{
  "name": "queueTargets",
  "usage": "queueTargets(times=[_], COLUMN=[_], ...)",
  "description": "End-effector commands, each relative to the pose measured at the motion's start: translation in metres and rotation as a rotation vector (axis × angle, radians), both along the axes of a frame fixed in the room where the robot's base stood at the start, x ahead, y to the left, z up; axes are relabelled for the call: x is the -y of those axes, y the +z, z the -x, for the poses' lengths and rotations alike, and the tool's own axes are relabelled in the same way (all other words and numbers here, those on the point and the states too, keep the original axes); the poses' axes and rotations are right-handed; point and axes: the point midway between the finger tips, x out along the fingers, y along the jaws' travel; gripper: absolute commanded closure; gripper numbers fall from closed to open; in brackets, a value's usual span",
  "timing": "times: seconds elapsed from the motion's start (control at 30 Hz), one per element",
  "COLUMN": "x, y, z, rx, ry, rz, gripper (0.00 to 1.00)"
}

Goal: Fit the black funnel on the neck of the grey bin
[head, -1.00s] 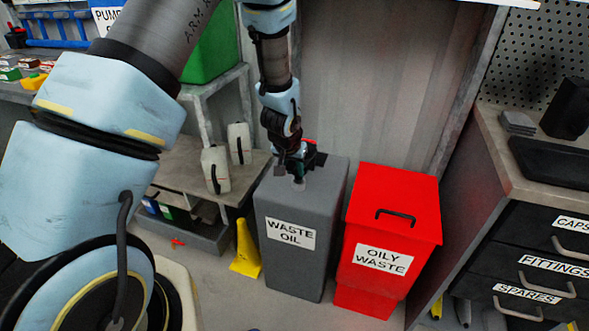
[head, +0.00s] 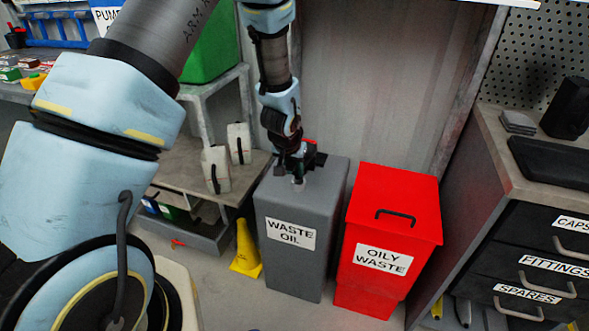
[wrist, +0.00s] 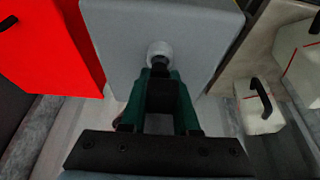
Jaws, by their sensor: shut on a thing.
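The grey bin (head: 290,244), labelled WASTE OIL, stands upright on the floor. Its pale round neck (head: 298,184) rises from the top, and it also shows in the wrist view (wrist: 159,50). My gripper (head: 297,171) points down just over the neck. In the wrist view its green fingers (wrist: 160,82) are closed around a dark part, the black funnel (wrist: 165,96). A narrow dark tip of the funnel meets the near edge of the neck in that picture. I cannot tell whether it touches or sits in the neck. The fingers hide most of the funnel.
A red oily waste bin (head: 395,236) stands close on the right. Pale jugs (head: 215,169) stand on a low shelf at left. A drawer cabinet (head: 530,240) is at far right.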

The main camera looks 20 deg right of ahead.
Motion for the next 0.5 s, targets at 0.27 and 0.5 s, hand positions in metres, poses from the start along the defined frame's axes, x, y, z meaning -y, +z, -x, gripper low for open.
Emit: queueTargets(times=[0.27, 0.5], x=[0.0001, 0.0002], y=[-0.0028, -0.0087], z=[0.0001, 0.0000], rx=[0.000, 0.000], ry=[0.000, 0.000], rz=[0.000, 0.000], gripper=[1.00, 1.00])
